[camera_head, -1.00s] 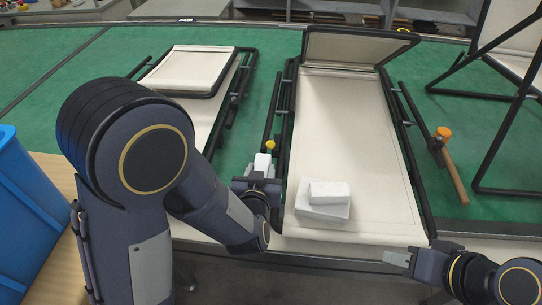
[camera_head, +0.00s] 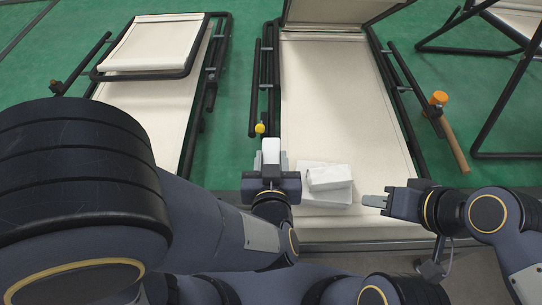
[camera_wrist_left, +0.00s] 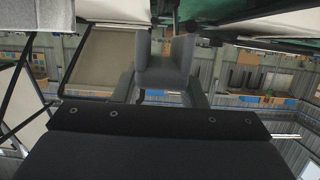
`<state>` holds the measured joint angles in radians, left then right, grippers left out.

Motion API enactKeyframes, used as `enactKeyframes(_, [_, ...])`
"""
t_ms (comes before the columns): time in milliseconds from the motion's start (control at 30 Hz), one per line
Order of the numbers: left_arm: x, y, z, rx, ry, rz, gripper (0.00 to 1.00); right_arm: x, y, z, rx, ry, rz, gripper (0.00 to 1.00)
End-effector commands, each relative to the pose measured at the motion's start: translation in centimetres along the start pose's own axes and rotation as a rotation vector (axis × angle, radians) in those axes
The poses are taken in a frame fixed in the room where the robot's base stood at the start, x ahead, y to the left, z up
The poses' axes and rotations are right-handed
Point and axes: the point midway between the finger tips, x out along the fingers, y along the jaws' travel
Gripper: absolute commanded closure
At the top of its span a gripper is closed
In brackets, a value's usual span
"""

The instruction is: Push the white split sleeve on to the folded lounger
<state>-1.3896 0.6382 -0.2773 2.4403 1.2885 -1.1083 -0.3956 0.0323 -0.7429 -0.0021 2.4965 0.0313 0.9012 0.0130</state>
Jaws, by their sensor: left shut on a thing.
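In the left wrist view a grey shaded block (camera_wrist_left: 165,58) sits between the fingers, likely the same sleeve. My right gripper (camera_head: 376,201) hovers at the lounger's near right corner, its jaw opening unclear.
Two white blocks (camera_head: 328,180) lie stacked on the fabric near the front edge. A second lounger (camera_head: 150,100) lies to the left. A standing frame (camera_head: 500,90) is at the far right.

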Motion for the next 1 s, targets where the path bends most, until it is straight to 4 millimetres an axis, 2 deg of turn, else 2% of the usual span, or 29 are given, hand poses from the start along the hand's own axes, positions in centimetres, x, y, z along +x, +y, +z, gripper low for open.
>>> enactKeyframes(600, [1.5,0.0,5.0,0.001,0.000,-0.001,0.84,3.7,1.7,1.9,0.000,0.000,0.000,0.64])
enactKeyframes(1000, [1.7,0.0,5.5,0.000,0.000,0.000,0.84,4.0,1.8,2.0,0.000,0.000,0.000,0.64])
